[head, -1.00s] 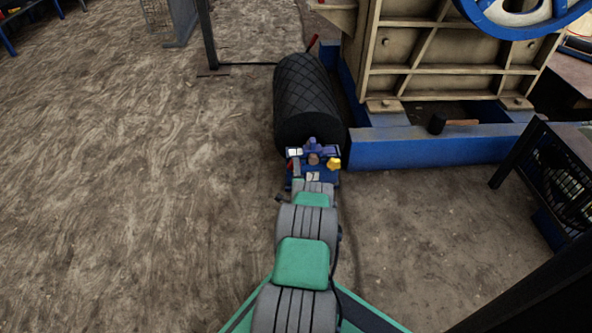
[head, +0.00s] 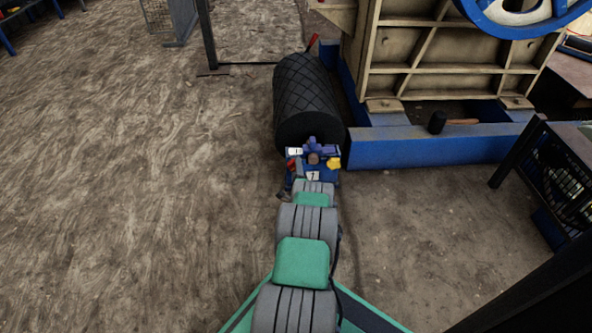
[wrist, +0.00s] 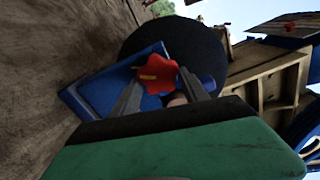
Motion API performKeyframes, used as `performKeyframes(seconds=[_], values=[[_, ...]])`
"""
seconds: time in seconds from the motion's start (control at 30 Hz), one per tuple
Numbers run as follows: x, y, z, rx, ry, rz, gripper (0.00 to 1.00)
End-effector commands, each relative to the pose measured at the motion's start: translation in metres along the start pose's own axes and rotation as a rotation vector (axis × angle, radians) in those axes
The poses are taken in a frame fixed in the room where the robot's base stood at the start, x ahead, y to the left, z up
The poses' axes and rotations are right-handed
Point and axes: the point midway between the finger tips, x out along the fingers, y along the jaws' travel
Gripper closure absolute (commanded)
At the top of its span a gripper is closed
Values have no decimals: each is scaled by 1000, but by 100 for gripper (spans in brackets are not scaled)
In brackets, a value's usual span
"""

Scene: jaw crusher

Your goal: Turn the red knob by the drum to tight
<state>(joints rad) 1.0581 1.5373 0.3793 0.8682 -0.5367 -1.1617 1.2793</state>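The red knob (wrist: 156,73) is a lobed handwheel with a small yellow mark on its face. In the wrist view it sits in front of a blue plate (wrist: 95,93) and the dark drum. My gripper (wrist: 159,76) has one finger on each side of the knob, with the tips close to its edges. I cannot tell whether they touch it. In the head view the black drum (head: 305,95) lies beyond my arm's end. Small blue, white, red and yellow parts crowd its near end. My fingers are hidden there.
The beige, ribbed crusher frame (head: 465,50) stands on a blue beam (head: 435,146) to the right of the drum. A hammer (head: 438,122) lies on the beam. A dark mesh-sided table (head: 565,175) stands at the right.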

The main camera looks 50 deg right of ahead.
Motion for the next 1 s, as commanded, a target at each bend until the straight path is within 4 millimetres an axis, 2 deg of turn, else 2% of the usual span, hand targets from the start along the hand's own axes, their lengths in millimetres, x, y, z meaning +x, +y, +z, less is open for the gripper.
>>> performKeyframes(seconds=[0.03, 0.2, 0.5, 0.57, 0.8, 0.9, 1.0], values=[[0, 0, 0, 0, 0, 0, 43], [0, 0, 3, 1, -4, 1, 29], [-3, 0, 3, 1, -4, 2, 28], [-10, -1, 2, 2, -3, 4, 28], [-58, -4, 1, 4, 1, 3, 28], [-72, -2, 1, 2, -1, 2, 28], [-78, -1, 1, 1, -2, 1, 28]])
